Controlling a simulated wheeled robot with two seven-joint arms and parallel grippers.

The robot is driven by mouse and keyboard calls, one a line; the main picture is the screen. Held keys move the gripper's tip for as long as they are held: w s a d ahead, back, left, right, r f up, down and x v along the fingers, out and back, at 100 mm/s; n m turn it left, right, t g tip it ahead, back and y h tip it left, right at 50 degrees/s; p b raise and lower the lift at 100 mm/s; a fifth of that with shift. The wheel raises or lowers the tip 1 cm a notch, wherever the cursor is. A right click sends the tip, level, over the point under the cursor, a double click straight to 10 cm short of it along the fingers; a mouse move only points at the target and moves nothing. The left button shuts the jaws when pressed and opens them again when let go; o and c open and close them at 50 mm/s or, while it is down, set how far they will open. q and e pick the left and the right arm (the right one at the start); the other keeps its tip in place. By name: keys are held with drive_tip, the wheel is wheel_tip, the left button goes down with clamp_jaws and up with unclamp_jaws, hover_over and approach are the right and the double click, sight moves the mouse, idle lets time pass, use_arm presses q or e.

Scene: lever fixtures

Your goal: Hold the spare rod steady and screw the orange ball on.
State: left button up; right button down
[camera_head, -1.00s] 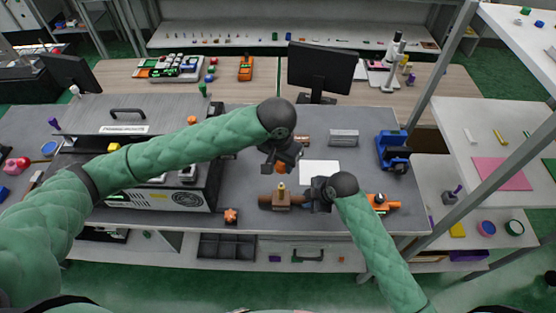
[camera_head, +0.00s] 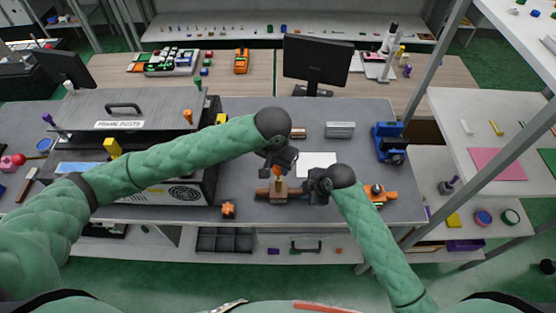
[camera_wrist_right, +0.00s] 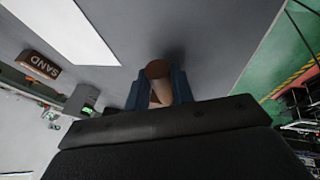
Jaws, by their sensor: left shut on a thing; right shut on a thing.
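A white sheet (camera_head: 318,164) lies behind my right gripper. An orange device (camera_head: 379,193) sits to its right, and a blue machine (camera_head: 389,143) stands farther back. A large grey box (camera_head: 130,112) fills the left. An orange part (camera_head: 228,209) lies near the front edge.

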sight(278, 169)
use_arm(q)
drive_tip(key=shift+f, duration=0.45)
drive_tip(key=shift+f, duration=1.1)
idle(1.6)
drive_tip(key=o, duration=1.1)
wheel_tip(278, 169, up, 12)
drive_tip(key=s, duration=0.1)
drive_tip(key=shift+s+a, duration=0.15)
drive_tip(key=shift+a, duration=0.25)
